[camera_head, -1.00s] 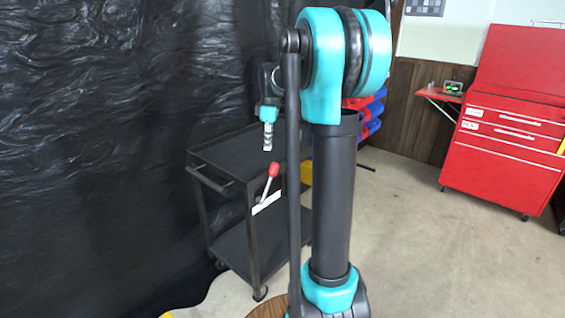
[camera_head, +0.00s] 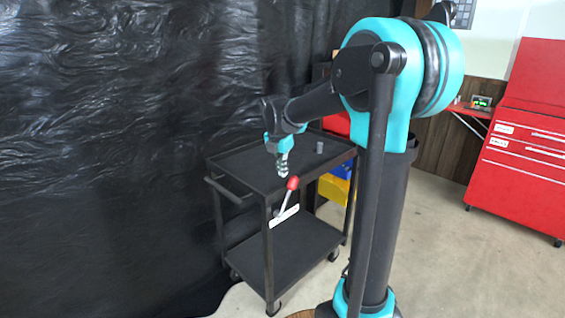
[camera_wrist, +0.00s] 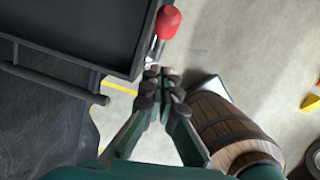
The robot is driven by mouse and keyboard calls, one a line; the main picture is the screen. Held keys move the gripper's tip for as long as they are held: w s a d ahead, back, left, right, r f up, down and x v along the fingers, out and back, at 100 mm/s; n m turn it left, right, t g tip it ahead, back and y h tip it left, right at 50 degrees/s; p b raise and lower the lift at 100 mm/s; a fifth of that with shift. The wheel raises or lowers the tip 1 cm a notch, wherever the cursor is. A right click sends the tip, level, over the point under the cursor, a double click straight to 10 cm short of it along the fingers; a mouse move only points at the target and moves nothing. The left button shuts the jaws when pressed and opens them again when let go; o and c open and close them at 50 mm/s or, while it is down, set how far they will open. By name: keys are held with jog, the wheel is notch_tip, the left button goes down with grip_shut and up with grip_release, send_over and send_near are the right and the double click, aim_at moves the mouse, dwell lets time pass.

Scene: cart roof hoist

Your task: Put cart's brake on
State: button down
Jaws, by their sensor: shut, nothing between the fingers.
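The black two-shelf cart (camera_head: 240,165) stands left of centre in the head view, in front of black sheeting. Its brake lever has a red knob (camera_head: 293,183) on a metal rod, rising tilted from a white plate (camera_head: 284,217) on the cart's side. My gripper (camera_head: 283,174) is shut and empty, pointing down just above and left of the red knob. In the wrist view my fingertips (camera_wrist: 164,74) are together, close to the lever rod, with the red knob (camera_wrist: 168,21) beyond them. I cannot tell whether they touch the lever.
A small grey cylinder (camera_head: 320,147) stands on the cart's top shelf. A wooden barrel (camera_wrist: 225,125) is right of my fingers in the wrist view. A red tool cabinet (camera_head: 520,150) stands at the right. Open floor (camera_head: 440,240) lies between.

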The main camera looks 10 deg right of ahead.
aim_at(291, 183)
jog(key=w+d+f, duration=0.1)
jog(key=f, duration=0.1)
jog(key=w+d+f, duration=0.1)
jog(key=w+f, duration=0.1)
jog(key=f, duration=0.1)
jog(key=shift+w+d+f, duration=0.15)
jog(key=shift+d+f, duration=0.15)
jog(key=shift+d, duration=0.1)
jog(key=shift+w+d, duration=0.3)
jog(key=shift+d, duration=0.1)
jog(key=w+d+f+g+y, duration=0.1)
jog(key=w+d+f+y, duration=0.1)
jog(key=d, duration=0.1)
jog(key=shift+w+d+g+y, duration=0.2)
jog(key=shift+g+y, duration=0.1)
jog(key=shift+g, duration=0.1)
jog(key=shift+w+d+f, duration=0.4)
jog(key=shift+d+f, duration=0.15)
jog(key=shift+w+d+f, duration=0.35)
jog(key=shift+d+f, duration=0.15)
jog(key=shift+f, duration=0.05)
